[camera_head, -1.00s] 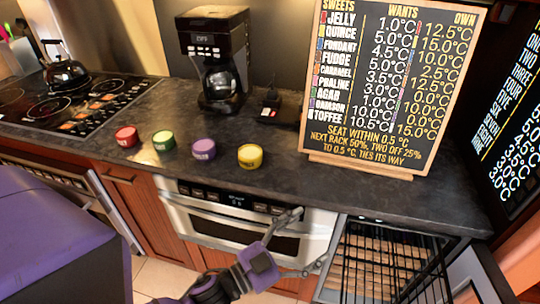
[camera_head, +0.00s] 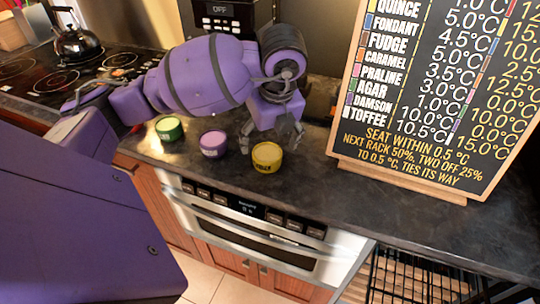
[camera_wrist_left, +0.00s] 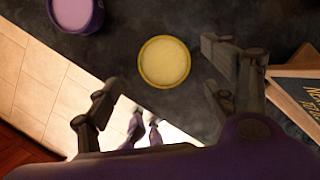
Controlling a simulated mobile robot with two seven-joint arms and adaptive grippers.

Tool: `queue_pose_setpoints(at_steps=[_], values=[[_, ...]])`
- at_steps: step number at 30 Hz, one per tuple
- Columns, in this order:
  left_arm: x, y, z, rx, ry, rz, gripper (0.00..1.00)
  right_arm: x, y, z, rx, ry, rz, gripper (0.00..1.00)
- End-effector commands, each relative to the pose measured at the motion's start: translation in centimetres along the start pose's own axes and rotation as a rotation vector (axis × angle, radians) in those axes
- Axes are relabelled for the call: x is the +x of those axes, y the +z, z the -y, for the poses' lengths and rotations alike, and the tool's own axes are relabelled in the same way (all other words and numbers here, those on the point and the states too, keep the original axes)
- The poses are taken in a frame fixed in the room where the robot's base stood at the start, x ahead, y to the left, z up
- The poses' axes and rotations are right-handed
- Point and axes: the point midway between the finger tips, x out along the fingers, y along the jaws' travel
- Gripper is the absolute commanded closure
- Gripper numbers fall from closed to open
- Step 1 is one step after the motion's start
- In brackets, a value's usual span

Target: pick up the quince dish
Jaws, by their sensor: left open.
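A yellow dish (camera_head: 267,157) stands on the dark counter; its label is too small to read, so I cannot tell by name that it is the quince dish. It also shows in the left wrist view (camera_wrist_left: 164,62), between my spread fingers. My left gripper (camera_head: 272,137) is open and empty, pointing down just above and behind the yellow dish. A purple dish (camera_head: 213,143) and a green dish (camera_head: 169,129) stand to its left. The red dish is mostly hidden behind my left arm. My right gripper is out of view.
A coffee maker (camera_head: 226,14) is behind my arm, and a kettle (camera_head: 76,41) sits on the stove at the far left. A drawer microwave (camera_head: 250,225) is below the counter's front edge.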

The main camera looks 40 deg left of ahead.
Motion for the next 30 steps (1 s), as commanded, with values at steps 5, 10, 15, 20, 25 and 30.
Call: queue_pose_setpoints(at_steps=[5, 10, 15, 20, 25, 30], values=[[2.1, -0.2, 0.1, 0.002, 0.002, -0.005, 0.23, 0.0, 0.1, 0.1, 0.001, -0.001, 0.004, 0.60], [4.7, -0.2, 0.3, 0.002, 0.001, -0.006, 0.23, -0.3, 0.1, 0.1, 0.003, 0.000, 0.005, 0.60], [6.2, -0.2, 0.3, 0.005, -0.001, -0.005, 0.23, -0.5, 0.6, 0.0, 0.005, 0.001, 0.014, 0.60], [6.3, -0.2, 0.4, 0.005, -0.002, -0.005, 0.23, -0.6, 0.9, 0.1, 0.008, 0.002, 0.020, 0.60], [6.3, -0.2, 0.4, 0.005, -0.002, -0.006, 0.38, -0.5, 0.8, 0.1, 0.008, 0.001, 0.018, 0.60], [6.3, -0.2, 0.4, 0.005, -0.002, -0.006, 0.60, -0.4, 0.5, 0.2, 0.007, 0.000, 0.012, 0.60]])
